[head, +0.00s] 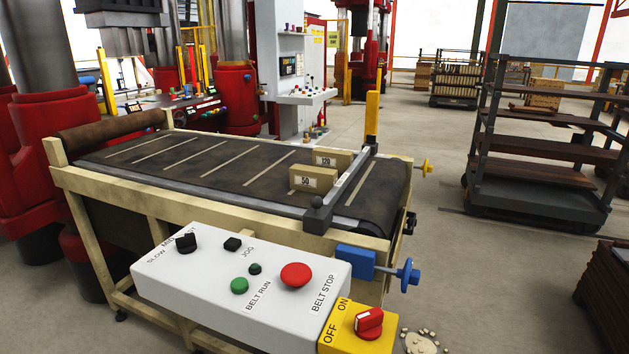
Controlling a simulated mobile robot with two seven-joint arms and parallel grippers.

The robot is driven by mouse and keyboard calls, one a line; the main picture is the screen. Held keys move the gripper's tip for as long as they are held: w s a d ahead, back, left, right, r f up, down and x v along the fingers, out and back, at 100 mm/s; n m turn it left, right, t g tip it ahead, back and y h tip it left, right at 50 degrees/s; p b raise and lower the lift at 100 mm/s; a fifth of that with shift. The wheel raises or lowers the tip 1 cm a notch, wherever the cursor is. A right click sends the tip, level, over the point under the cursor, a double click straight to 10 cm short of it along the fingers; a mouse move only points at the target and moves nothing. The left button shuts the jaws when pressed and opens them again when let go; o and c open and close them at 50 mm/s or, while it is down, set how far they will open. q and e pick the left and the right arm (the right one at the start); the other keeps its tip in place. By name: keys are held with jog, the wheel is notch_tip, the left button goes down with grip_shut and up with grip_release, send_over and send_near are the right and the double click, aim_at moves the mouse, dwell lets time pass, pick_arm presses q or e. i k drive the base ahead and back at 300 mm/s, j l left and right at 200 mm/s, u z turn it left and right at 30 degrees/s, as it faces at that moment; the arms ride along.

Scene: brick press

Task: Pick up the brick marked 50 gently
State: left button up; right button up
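The brick marked 50 (313,180) is a tan block with a pale label on its near face. It stands upright on the dark conveyor belt (215,160), close to the metal bar across the belt's right end. A second tan brick marked 120 (333,160) stands just behind it, near the same bar. Neither of my grippers shows in the head view.
A grey metal bar (345,185) crosses the belt beside the bricks. A white control box (240,285) and a yellow switch box (357,332) sit at the belt's near side. A shelf cart (540,150) stands at right. Open floor lies between.

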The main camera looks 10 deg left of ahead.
aim_at(308, 178)
jog(key=i+l+u, duration=0.1)
jog(key=l, duration=0.25)
jog(key=i+l+u, duration=0.1)
jog(key=i+l, duration=0.2)
jog(key=i+l+u, duration=0.1)
jog(key=l, duration=0.3)
jog(key=i+l+u, duration=0.1)
jog(key=l, duration=0.3)
jog(key=i+l+u, duration=0.1)
jog(key=i+l, duration=0.15)
jog(key=l, duration=0.15)
jog(key=i+l+u, duration=0.1)
jog(key=l, duration=0.3)
jog(key=i+l, duration=0.15)
jog(key=l, duration=0.25)
jog(key=u, duration=0.05)
